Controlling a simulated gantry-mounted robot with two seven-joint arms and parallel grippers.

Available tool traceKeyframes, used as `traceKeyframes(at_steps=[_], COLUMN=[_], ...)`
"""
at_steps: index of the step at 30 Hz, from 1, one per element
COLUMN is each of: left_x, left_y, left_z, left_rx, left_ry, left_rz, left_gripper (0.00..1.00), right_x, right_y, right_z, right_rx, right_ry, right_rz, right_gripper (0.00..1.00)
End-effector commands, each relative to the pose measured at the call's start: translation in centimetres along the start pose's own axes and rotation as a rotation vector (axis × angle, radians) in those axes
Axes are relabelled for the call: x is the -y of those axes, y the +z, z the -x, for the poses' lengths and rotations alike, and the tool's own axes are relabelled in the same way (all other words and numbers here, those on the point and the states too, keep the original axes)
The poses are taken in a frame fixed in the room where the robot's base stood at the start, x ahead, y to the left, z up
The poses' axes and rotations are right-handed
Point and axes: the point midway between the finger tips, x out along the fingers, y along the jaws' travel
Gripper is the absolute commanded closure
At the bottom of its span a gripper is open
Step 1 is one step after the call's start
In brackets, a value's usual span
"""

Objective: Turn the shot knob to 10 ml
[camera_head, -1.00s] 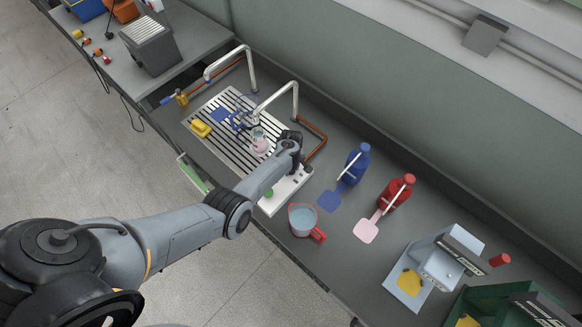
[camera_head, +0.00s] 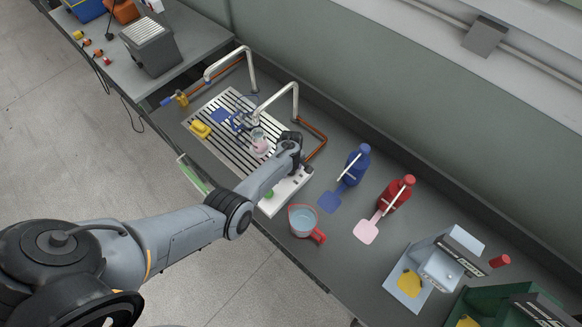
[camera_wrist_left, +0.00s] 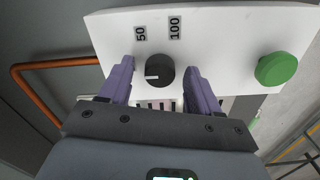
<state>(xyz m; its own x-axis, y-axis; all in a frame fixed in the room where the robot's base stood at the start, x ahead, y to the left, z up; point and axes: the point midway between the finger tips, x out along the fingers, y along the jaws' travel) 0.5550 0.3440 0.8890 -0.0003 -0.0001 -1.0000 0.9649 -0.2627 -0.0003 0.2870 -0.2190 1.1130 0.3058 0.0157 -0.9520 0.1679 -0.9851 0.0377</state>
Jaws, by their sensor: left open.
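The shot knob (camera_wrist_left: 159,71) is a round black knob on a white panel (camera_wrist_left: 225,35) in the left wrist view. A pale pointer line on it points toward the picture's left. My left gripper (camera_wrist_left: 160,66) is open, with one purple finger on each side of the knob and a gap visible beside each. In the head view the white dosing box (camera_head: 284,194) lies partly under my left arm, which hides the knob. My right gripper is not in view.
A green button (camera_wrist_left: 276,68) sits right of the knob. A slatted drain tray (camera_head: 238,157) with bent metal spouts is behind the arm. A measuring jug (camera_head: 302,219), a blue bottle (camera_head: 354,165) and a red bottle (camera_head: 397,192) stand to the right on the bench.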

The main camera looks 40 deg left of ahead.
Motion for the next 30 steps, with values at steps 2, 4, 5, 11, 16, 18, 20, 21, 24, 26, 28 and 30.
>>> traceKeyframes(at_steps=[2, 4, 5, 11, 16, 18, 20, 21, 24, 26, 28, 30], left_x=[0.0, -0.1, -0.1, 0.0, 0.0, 0.0, 0.0, 0.0, 0.0, 0.0, 0.0, 0.0], left_y=[0.0, -0.1, -0.1, -0.1, -0.1, 0.0, -0.1, -0.1, 0.0, 0.0, 0.0, 0.0], left_z=[0.3, 0.9, 1.2, 4.2, 7.1, 8.2, 8.9, 9.3, 10.1, 10.5, 10.7, 10.8], left_rx=[-0.001, -0.002, -0.002, -0.003, -0.003, -0.002, -0.002, -0.002, -0.001, -0.001, 0.0, 0.0], left_ry=[0.0, 0.001, 0.001, 0.002, 0.002, 0.002, 0.001, 0.001, 0.0, 0.0, 0.0, 0.0], left_rz=[0.0, 0.0, -0.001, -0.001, 0.0, 0.0, 0.0, 0.0, 0.001, 0.0, 0.0, 0.0], left_gripper=[0.37, 0.37, 0.37, 0.37, 0.37, 0.37, 0.37, 0.37, 0.37, 0.37, 0.37, 0.37], right_x=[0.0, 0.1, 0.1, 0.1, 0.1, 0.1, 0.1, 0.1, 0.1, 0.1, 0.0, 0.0], right_y=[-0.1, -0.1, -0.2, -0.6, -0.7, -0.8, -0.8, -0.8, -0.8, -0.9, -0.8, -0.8], right_z=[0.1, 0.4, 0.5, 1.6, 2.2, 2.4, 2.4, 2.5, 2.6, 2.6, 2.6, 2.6], right_rx=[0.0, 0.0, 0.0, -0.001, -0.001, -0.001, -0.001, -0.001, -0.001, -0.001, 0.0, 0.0], right_ry=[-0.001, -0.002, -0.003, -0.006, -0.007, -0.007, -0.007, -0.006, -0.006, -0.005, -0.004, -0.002], right_rz=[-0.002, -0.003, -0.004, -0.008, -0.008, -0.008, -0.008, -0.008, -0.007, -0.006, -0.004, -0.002], right_gripper=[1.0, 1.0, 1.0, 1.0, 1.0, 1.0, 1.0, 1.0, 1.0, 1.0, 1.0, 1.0])
